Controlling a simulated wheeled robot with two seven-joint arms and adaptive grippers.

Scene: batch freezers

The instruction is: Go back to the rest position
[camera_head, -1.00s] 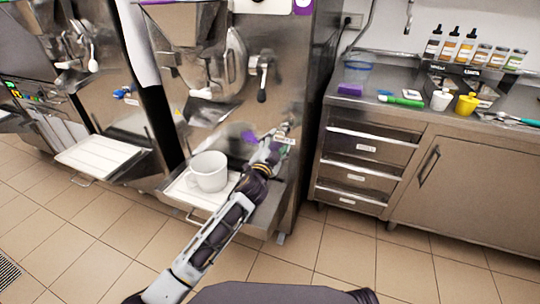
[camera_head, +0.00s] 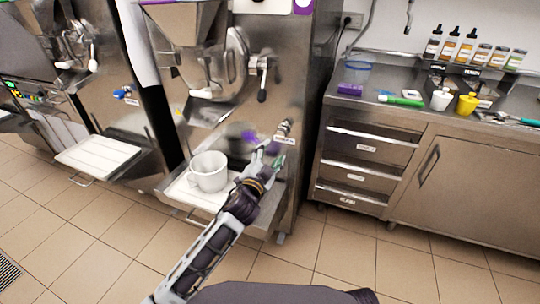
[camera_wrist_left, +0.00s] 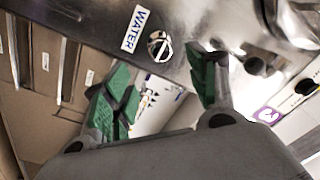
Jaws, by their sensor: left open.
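My left gripper (camera_head: 267,160) is in front of the middle batch freezer (camera_head: 292,95), near its lower right front. Its green-padded fingers are spread with nothing between them. In the left wrist view the open fingers (camera_wrist_left: 165,90) face the freezer's steel panel, with the WATER label (camera_wrist_left: 134,28) and a round metal knob (camera_wrist_left: 160,46) beyond them. The same knob, a small tap (camera_head: 284,127), shows in the head view just above the fingers, apart from them. My right gripper is not in view.
A white container (camera_head: 208,171) stands on the freezer's white tray (camera_head: 184,191), left of my gripper. A steel counter (camera_head: 420,115) with drawers stands at the right, carrying bottles, a green-handled tool (camera_head: 401,100) and a yellow pitcher (camera_head: 467,103). The tiled floor (camera_head: 330,255) in front is clear.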

